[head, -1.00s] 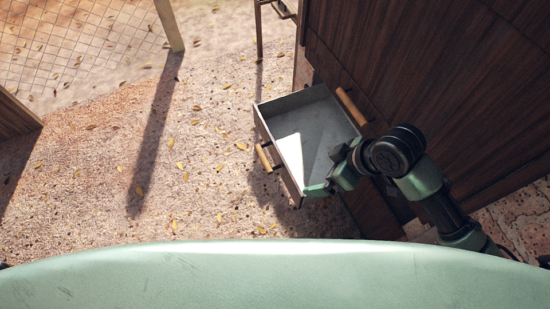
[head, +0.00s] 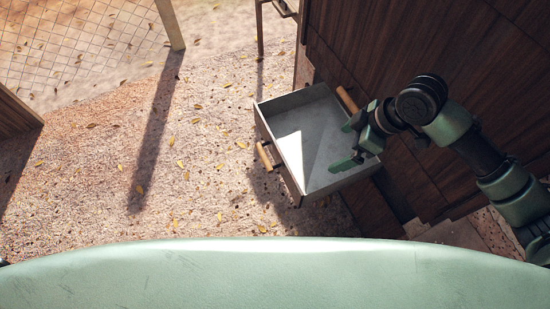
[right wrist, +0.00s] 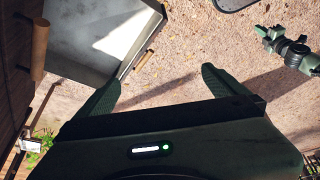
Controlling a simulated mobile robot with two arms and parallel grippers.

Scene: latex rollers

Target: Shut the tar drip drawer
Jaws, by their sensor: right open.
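The drawer also shows at upper left in the right wrist view (right wrist: 75,58). My right gripper (head: 344,146) is open and empty, over the drawer's cabinet side in the head view; I cannot tell its height or any contact. A green gripper, seemingly my left (right wrist: 272,38), is small in the right wrist view, its jaws unclear. No label shows on the drawer.
Another wooden handle (head: 347,101) sits on the cabinet face beside the open drawer. The leaf-strewn ground (head: 215,185) in front of the drawer is clear.

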